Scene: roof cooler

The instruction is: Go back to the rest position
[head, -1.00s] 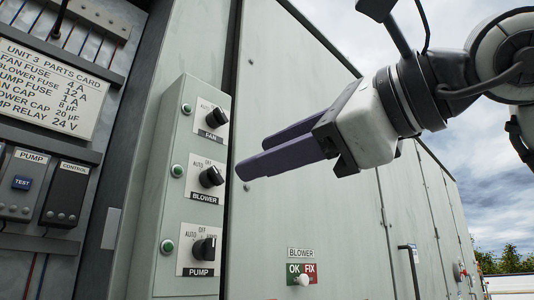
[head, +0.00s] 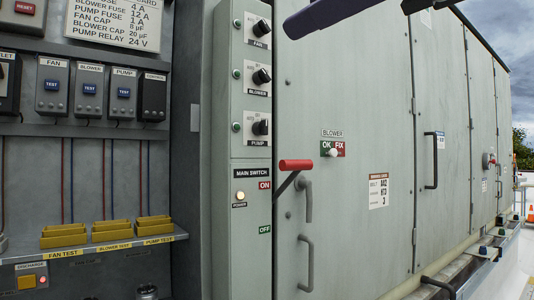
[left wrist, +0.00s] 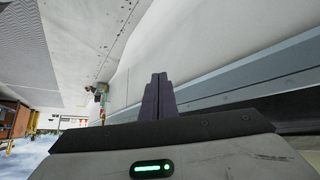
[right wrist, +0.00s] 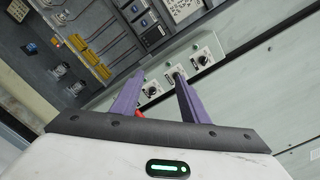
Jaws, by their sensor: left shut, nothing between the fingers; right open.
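My right gripper (head: 346,19) shows at the top edge of the head view, in front of the grey-green cabinet doors. Its purple fingers are apart and empty. In the right wrist view the open fingers (right wrist: 158,74) point towards the switch column, touching nothing that I can make out. My left gripper is outside the head view. In the left wrist view its fingers (left wrist: 158,90) are shut together with nothing between them, over a pale surface.
The red-handled main switch lever (head: 296,165) sticks out beside the switch column (head: 221,150). Door handles (head: 431,160) also stick out. Yellow bins (head: 111,231) line a shelf at left. A blower OK/FIX slider (head: 333,152) is on the door.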

